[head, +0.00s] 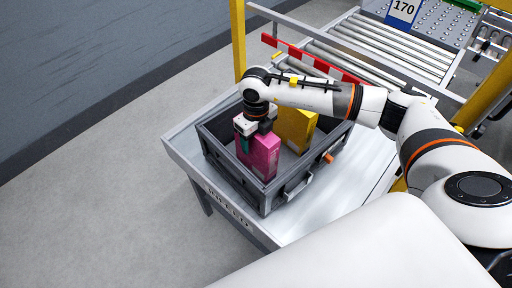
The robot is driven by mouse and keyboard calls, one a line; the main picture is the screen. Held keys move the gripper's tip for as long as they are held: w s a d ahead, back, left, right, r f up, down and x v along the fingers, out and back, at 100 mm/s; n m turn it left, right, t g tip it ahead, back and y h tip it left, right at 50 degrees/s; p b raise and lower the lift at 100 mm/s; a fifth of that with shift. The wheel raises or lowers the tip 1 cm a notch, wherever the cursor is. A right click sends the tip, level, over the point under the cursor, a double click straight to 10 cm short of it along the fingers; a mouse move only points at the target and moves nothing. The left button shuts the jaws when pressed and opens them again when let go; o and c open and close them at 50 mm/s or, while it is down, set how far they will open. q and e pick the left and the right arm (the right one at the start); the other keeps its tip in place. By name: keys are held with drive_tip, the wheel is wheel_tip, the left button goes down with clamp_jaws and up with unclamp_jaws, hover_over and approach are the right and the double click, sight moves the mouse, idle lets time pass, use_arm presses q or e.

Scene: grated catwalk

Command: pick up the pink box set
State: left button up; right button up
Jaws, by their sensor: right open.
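The pink box set (262,158) stands upright in a dark grey crate (267,199) on a white-topped table. My right arm reaches in from the right, and my right gripper (250,142) points down at the top of the pink box. Its jaws are open, with one finger in front of the box's near left side; the other finger is mostly hidden. I cannot tell whether the fingers touch the box. My left gripper is out of view.
A yellow box (296,128) stands in the crate behind the pink one, partly under my right arm. The table (345,185) has bare room right of the crate. A roller conveyor (385,45), a red-and-white bar and yellow posts (238,40) stand behind.

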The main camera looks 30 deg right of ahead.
drive_tip(key=shift+r, duration=0.1)
clamp_jaws()
